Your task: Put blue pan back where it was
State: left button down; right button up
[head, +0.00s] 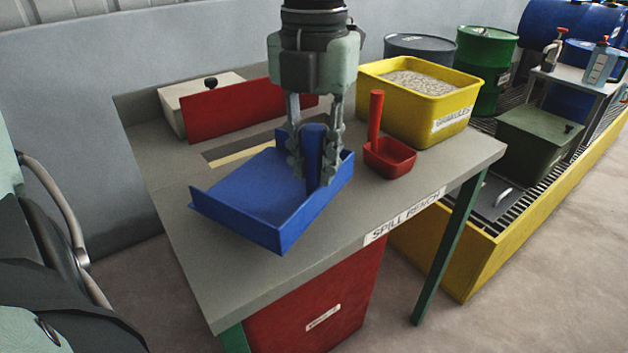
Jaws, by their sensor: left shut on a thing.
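The blue pan (245,195) is a shallow tray with raised walls and an upright handle (314,150). It is over the middle of the grey spill bench (220,285). My left gripper (315,172) comes down from above, its two fingers shut on the handle from either side. I cannot tell whether the pan's underside touches the bench. A dark and pale yellow marking (240,152) shows on the bench behind the pan, partly hidden by it. My right gripper is not in view.
A red scoop (390,160) with an upright handle stands right of the pan. Behind it is a yellow granules tub (420,105). A red upright panel (235,108) and a beige box (185,100) with a black knob stand at the back left. The bench's front left is clear.

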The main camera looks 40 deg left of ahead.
aim_at(314, 186)
pick_arm(q)
notch_tip(314, 186, down, 4)
jog(key=shift+r, duration=0.25)
jog(key=shift+f, duration=0.25)
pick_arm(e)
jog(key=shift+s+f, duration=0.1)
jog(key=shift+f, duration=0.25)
